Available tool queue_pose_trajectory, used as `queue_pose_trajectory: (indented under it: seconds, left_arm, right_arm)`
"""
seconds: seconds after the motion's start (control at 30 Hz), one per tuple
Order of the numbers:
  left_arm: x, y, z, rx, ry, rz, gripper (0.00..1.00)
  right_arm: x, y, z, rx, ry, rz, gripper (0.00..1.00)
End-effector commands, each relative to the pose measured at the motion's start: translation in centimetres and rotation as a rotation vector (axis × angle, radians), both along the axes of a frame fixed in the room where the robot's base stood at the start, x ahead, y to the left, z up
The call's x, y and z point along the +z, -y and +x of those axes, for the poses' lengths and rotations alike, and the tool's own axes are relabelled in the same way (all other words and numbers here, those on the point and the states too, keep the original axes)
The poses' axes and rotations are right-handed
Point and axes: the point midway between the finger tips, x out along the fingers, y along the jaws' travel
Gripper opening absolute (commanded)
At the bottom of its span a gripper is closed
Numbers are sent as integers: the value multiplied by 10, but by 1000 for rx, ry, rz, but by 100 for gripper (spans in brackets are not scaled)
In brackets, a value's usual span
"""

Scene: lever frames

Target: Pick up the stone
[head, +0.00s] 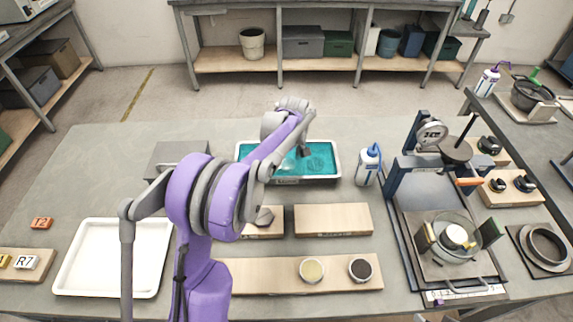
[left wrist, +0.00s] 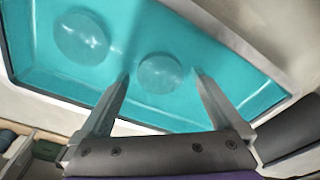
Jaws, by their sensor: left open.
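A grey angular lump (head: 264,217), which looks like the stone, lies on a light wooden block (head: 262,232), partly hidden behind my left arm. My left gripper (head: 304,153) is away from it, over the tray of teal liquid (head: 338,177). In the left wrist view, my left gripper (left wrist: 161,73) is open, its fingers pointing down toward the liquid. A round translucent disc (left wrist: 160,74) shows between the fingertips, and another disc (left wrist: 82,36) lies to its left. I cannot tell how far the fingertips are above the disc. My right gripper is not in view.
A blue-capped bottle (head: 367,166) stands right of the tray. A press with a gauge (head: 431,134) is further right. A bare wooden block (head: 333,219) and a board with two small round pots (head: 335,285) are in front. An empty white tray (head: 112,258) is at left.

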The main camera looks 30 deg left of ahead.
Motion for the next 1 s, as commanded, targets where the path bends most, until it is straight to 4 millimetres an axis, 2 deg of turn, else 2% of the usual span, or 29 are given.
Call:
queue_pose_trajectory:
  seconds: [0.1,0.5,0.6,0.87,1.0]
  left_arm:
    - [0,0,0,0,0,0,98]
    - [1,0,0,0,0,0,26]
    - [1,0,0,0,0,0,12]
    - [4,0,0,0,0,0,12]
    - [24,0,0,0,0,0,12]
  right_arm:
    - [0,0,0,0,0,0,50]
    - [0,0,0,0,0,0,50]
    - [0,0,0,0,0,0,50]
    - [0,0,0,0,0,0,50]
    - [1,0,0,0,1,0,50]
